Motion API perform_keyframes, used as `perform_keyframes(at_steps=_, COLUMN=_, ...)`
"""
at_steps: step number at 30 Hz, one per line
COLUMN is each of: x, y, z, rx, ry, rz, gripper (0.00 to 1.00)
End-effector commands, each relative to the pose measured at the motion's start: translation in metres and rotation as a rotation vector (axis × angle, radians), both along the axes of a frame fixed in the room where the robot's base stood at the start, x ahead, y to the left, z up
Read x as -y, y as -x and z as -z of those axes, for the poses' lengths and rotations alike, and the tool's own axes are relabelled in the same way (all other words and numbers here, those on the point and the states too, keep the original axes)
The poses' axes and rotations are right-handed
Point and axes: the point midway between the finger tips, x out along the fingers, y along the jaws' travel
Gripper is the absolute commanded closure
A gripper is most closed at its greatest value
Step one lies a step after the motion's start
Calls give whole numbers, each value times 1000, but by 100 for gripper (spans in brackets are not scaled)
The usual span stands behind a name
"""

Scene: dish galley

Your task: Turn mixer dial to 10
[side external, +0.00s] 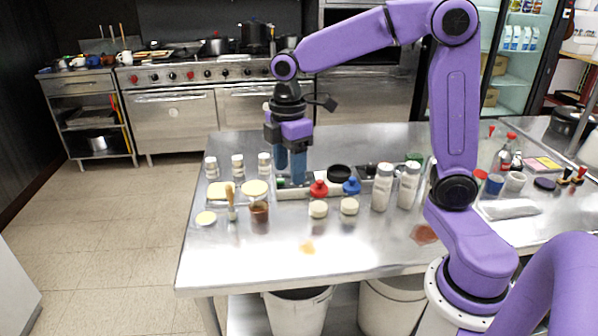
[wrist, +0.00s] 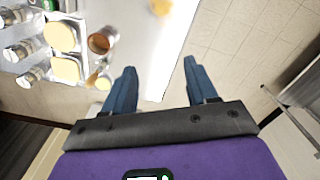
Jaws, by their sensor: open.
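I cannot make out a mixer dial with readable numbers in either view. A black round piece (side external: 338,173) sits at the back of the metal table, but I cannot tell whether it is a dial. My gripper (side external: 290,172) hangs fingers down over the table's back left part, left of the black piece. In the wrist view my gripper (wrist: 160,68) shows two blue fingers spread apart with nothing between them. The table edge and the floor lie beyond them there.
A red-topped item (side external: 319,188) and a blue-topped item (side external: 351,186) stand right of my gripper. Two white shakers (side external: 383,188) (side external: 408,186) stand further right. Several small jars (side external: 238,167) stand left, with a brown cup (side external: 259,212) in front. The table's front is mostly clear.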

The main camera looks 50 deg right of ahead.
Motion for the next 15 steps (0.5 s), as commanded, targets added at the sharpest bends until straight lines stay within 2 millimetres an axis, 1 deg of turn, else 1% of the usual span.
perform_keyframes(at_steps=1, x=13, y=-21, z=-1, rx=-3, ry=1, rz=0, gripper=43)
perform_keyframes(at_steps=3, x=30, y=-44, z=-3, rx=-8, ry=1, rz=-16, gripper=43)
perform_keyframes(at_steps=5, x=48, y=-63, z=-3, rx=-12, ry=1, rz=-31, gripper=43)
perform_keyframes(at_steps=6, x=61, y=-75, z=-4, rx=-16, ry=0, rz=-39, gripper=43)
perform_keyframes(at_steps=8, x=82, y=-92, z=-4, rx=-19, ry=-1, rz=-53, gripper=43)
perform_keyframes(at_steps=9, x=97, y=-102, z=-4, rx=-22, ry=-2, rz=-63, gripper=43)
perform_keyframes(at_steps=11, x=120, y=-115, z=-3, rx=-26, ry=-4, rz=-76, gripper=43)
perform_keyframes(at_steps=12, x=134, y=-123, z=-3, rx=-27, ry=-6, rz=-86, gripper=43)
perform_keyframes(at_steps=15, x=169, y=-135, z=-1, rx=-32, ry=-10, rz=-105, gripper=43)
